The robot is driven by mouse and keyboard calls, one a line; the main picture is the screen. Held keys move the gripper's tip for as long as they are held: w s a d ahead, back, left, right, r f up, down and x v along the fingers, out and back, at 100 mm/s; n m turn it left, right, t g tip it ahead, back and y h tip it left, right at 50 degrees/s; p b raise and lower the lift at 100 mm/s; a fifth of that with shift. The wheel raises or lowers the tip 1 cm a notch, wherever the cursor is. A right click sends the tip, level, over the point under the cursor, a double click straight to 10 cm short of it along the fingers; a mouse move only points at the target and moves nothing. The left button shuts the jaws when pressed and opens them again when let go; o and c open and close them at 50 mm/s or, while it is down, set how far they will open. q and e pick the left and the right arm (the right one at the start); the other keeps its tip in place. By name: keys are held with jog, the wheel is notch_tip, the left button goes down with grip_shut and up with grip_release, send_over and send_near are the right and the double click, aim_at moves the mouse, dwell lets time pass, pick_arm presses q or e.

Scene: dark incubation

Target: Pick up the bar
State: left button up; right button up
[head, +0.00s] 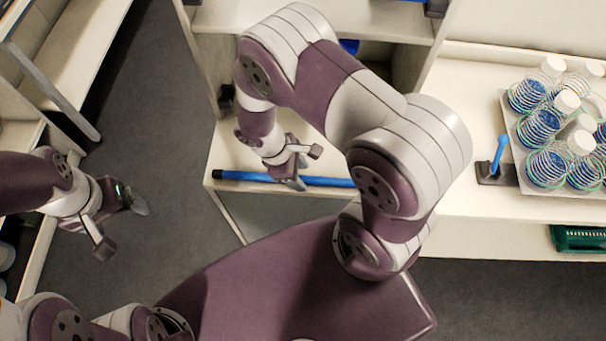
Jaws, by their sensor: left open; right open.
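A long blue bar (333,182) lies along the front edge of a white shelf, in the middle of the head view. My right gripper (306,167) is open and sits at the bar. One finger overlaps the bar in the picture and hides part of its middle; the other shows a little behind it. I cannot tell whether the fingers touch the bar. My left gripper (121,226) is open and empty, over the floor at the left, well away from the bar.
A counter on the right holds a tray (511,125) of blue coiled items and white-capped containers. A blue upright handle (500,150) on a dark base stands left of the tray. A green rack (580,238) is below the counter. White shelving (60,95) stands at the far left.

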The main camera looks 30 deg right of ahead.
jog(key=shift+s+d+f, duration=0.3)
jog(key=shift+d+f, duration=0.15)
jog(key=shift+f, duration=0.2)
jog(key=shift+w+a, duration=0.15)
jog(key=shift+c, duration=0.6)
jog(key=c, duration=0.5)
grip_shut()
jog(key=shift+r, duration=0.15)
jog(key=shift+w+r, duration=0.1)
jog(key=shift+r, duration=0.2)
notch_tip(320, 180, up, 3)
jog(key=shift+f+b, duration=0.1)
jog(key=shift+b, duration=0.35)
jog(key=s+d+r, duration=0.7)
jog(key=s+d, duration=0.1)
jog(key=s, duration=0.1)
jog(key=shift+r+b, duration=0.15)
jog(key=shift+b, duration=0.15)
